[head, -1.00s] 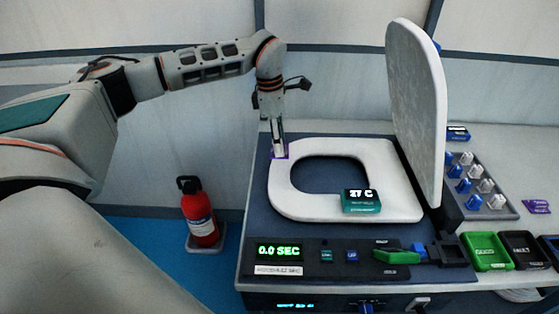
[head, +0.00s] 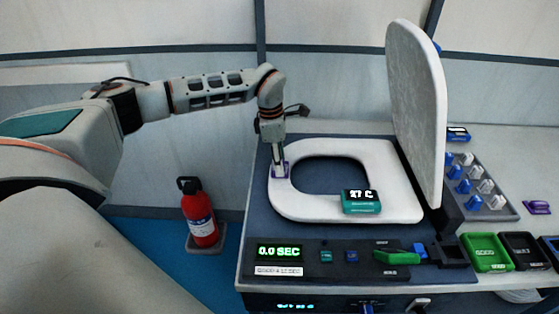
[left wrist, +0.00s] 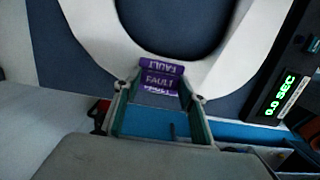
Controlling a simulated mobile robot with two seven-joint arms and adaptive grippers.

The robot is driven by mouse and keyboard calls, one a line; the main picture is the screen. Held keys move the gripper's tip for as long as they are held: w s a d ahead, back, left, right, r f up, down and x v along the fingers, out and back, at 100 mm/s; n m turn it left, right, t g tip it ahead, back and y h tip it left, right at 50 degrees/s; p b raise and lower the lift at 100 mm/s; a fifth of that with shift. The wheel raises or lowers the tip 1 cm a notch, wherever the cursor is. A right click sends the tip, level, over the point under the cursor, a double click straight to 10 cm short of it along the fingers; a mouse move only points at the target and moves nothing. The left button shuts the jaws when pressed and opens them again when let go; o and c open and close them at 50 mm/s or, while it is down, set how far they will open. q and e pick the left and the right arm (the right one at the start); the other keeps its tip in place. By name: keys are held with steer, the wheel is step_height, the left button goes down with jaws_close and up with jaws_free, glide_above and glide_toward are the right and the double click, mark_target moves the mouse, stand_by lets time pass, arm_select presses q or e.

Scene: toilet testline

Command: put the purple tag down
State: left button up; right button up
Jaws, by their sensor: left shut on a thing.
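The purple tag (left wrist: 160,78), marked FAULT, sits between the fingertips of my left gripper (left wrist: 160,98) in the left wrist view. In the head view my left gripper (head: 280,172) points down at the left part of the white toilet seat (head: 292,204). A purple edge of the tag (head: 287,170) shows around the fingertips. The tag is at or just above the seat; I cannot tell whether it touches. My right gripper is not in view.
A teal 27 C display (head: 361,202) stands on the seat's front right. The raised white lid (head: 418,115) stands at the right. Another purple tag (head: 537,207), a green tray (head: 487,252) and a knob panel (head: 478,187) lie further right. A red extinguisher (head: 199,215) stands on the floor.

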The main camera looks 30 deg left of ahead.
arm_select(q)
steer(key=o, duration=0.9)
steer(key=shift+o, duration=0.2)
step_height(320, 180, up, 12)
steer(key=a, duration=0.1)
steer(key=shift+s, duration=0.4)
steer(key=shift+a, duration=0.1)
